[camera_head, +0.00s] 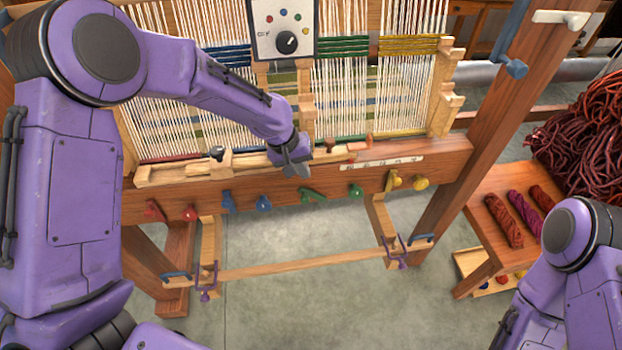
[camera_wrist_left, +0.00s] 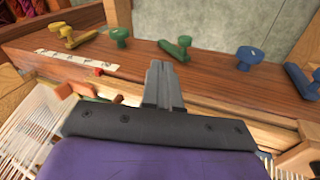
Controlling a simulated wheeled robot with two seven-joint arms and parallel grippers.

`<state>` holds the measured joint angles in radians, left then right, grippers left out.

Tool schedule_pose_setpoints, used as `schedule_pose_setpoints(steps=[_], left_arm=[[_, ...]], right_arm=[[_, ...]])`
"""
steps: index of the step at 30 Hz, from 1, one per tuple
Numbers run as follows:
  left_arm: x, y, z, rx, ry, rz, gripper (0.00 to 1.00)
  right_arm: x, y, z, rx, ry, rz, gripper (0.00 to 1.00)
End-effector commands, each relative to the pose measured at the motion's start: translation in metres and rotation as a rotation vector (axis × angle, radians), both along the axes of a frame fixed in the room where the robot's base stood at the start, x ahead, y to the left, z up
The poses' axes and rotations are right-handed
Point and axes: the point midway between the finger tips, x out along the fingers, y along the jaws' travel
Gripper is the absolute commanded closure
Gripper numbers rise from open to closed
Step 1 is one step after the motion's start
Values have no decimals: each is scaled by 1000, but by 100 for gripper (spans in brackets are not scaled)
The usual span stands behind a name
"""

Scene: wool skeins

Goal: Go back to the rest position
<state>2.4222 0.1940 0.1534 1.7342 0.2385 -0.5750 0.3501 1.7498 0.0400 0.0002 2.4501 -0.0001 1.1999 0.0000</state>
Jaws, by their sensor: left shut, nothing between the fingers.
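My left gripper (camera_head: 293,168) is over the front beam (camera_head: 330,190) of the wooden loom, near the middle of its top edge. Its fingers are together with nothing between them. In the left wrist view the closed fingers (camera_wrist_left: 164,84) point across the beam toward the coloured knobs. Whether the fingertips touch the wood, I cannot tell. My right arm (camera_head: 575,250) shows at the lower right of the head view. Its gripper is not in view.
White warp threads (camera_head: 340,95) stand behind the beam. A dial box (camera_head: 284,30) is above. Coloured knobs and levers, including a green lever (camera_head: 312,195), stick out from the beam front. Wool skeins (camera_head: 503,220) lie on a wooden bench at right. The floor below is clear.

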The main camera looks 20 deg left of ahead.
Motion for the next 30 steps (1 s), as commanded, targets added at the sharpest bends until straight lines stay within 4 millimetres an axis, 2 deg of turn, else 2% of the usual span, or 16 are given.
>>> schedule_pose_setpoints(steps=[15, 18, 20, 23, 24, 26, 27, 29, 30], left_arm=[[-1, 1, 5, 0, 0, -1, 100], [-4, 1, -3, 3, 3, 4, 100], [-12, 2, -22, 9, 9, 23, 100], [-42, 8, -85, 41, 21, 88, 100], [-62, 12, -115, 63, 22, 121, 100], [-99, 22, -158, 108, 22, 170, 100], [-125, 30, -183, 143, 19, 202, 100], [-170, 44, -213, 203, 13, 242, 100], [-200, 55, -228, 247, 6, 265, 100]], right_arm=[[0, 0, 0, 0, 0, 0, 35], [0, 0, -1, 0, 0, 0, 35], [0, 0, -2, 0, 0, 0, 35], [0, 0, -6, 0, 0, 0, 35], [0, 0, -8, 0, 0, 0, 35], [0, 0, -10, 0, 0, 0, 35], [0, 0, -11, 0, 0, 0, 35], [0, 0, -14, 0, 0, 0, 35], [0, 0, -15, 0, 0, 0, 35]])
